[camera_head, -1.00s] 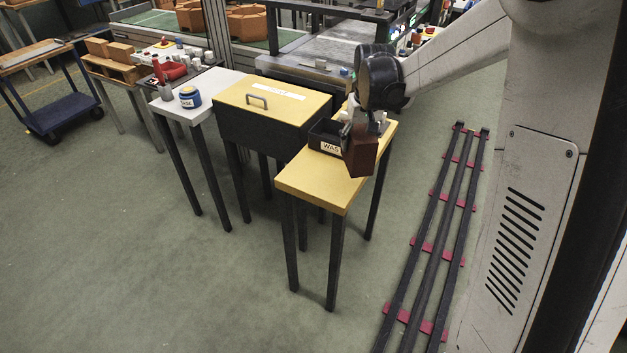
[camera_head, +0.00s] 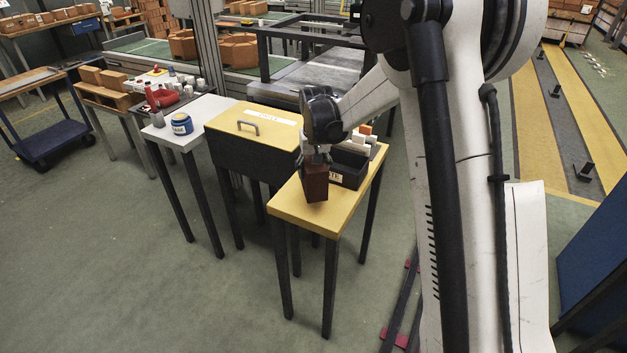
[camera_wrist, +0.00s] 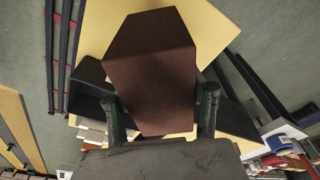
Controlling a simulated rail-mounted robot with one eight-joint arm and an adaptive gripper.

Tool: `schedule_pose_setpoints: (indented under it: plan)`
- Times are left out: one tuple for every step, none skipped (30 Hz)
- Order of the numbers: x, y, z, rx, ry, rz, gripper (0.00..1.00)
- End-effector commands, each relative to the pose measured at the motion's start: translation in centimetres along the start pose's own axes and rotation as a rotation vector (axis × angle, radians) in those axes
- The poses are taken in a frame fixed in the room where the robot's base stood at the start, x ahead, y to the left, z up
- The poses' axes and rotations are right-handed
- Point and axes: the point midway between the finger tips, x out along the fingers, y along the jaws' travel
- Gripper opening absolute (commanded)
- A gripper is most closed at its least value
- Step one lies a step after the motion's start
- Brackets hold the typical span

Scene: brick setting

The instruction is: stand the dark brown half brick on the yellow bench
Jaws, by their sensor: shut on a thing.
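The dark brown half brick (camera_head: 316,184) is held upright in my gripper (camera_head: 318,158), over the yellow bench (camera_head: 300,213). In the wrist view the brick (camera_wrist: 152,70) fills the middle, with a finger of my gripper (camera_wrist: 160,118) on each side of it. The yellow bench top (camera_wrist: 205,30) shows behind the brick in that view. I cannot tell whether the brick's lower end touches the bench or hangs just above it.
A black bin (camera_head: 350,167) stands on the bench close to the right of the brick, with white and orange items behind it. A yellow-lidded box (camera_head: 255,120) is to the left. A white table (camera_head: 190,135) holds a blue jar (camera_head: 182,124). The bench's near end is clear.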

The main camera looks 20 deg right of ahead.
Motion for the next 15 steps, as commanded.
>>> schedule_pose_setpoints:
  plan:
    - [0.2, 0.0, 0.0, 0.000, 0.000, 0.000, 0.00]
    - [0.4, 0.0, 0.0, 0.000, 0.000, 0.000, 0.00]
    - [0.8, 0.0, 0.1, 0.000, 0.000, 0.000, 0.00]
    - [1.1, 0.0, 0.1, 0.000, 0.000, 0.000, 0.00]
    - [1.5, 0.0, 0.2, 0.000, 0.000, 0.000, 0.00]
    - [2.0, 0.0, 0.3, 0.000, 0.000, 0.000, 0.00]
    - [2.5, 0.0, 0.3, 0.000, 0.000, 0.000, 0.00]
    - [2.9, 0.0, 0.4, 0.000, 0.000, 0.000, 0.00]
    - [3.3, 0.0, 0.5, 0.000, 0.000, 0.000, 0.00]
    - [3.6, 0.0, 0.5, 0.000, 0.000, 0.000, 0.00]
    - [3.8, 0.0, 0.6, 0.000, 0.000, 0.000, 0.00]
    - [3.9, 0.0, 0.6, 0.000, 0.000, 0.000, 0.00]
    - [3.9, 0.0, 0.6, 0.000, 0.000, 0.000, 0.00]
    - [3.9, 0.0, 0.6, 0.000, 0.000, 0.000, 0.00]
    - [3.9, 0.0, 0.6, 0.000, 0.000, 0.000, 0.00]
